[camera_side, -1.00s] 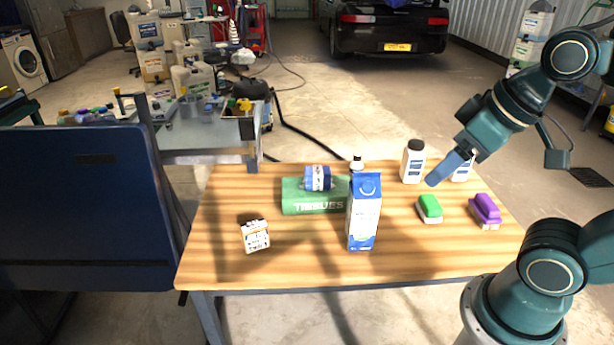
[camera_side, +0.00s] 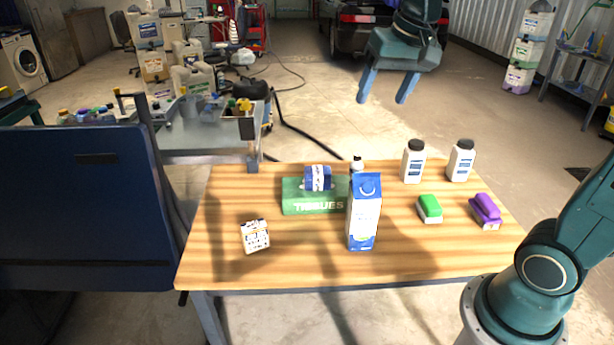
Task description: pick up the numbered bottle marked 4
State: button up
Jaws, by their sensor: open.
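Two white bottles with dark caps stand upright at the back right of the wooden table: a left one (camera_side: 413,162) and a right one (camera_side: 460,161). A third bottle (camera_side: 357,164) with a dark cap shows only its top behind the blue and white carton (camera_side: 364,212). I cannot read a number on any of them. My gripper (camera_side: 383,101) is open and empty, fingers pointing down, high above the table's back edge, up and left of the left white bottle.
A small white patterned box (camera_side: 255,236) sits front left. The table's front right is clear.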

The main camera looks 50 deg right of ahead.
jog(key=w+d+f+m+g, duration=0.1)
jog(key=w+d+f+m, duration=0.1)
jog(key=w+d+m, duration=0.5)
jog(key=m+g, duration=0.3)
jog(key=m, duration=0.3)
send_over(357, 155)
jog(key=shift+y, duration=0.3)
notch_tip(357, 155, down, 23)
jog(key=shift+d+f+m, duration=0.15)
jog(key=shift+m, duration=0.15)
jog(key=shift+f, duration=0.15)
jog(key=shift+f, duration=4.2)
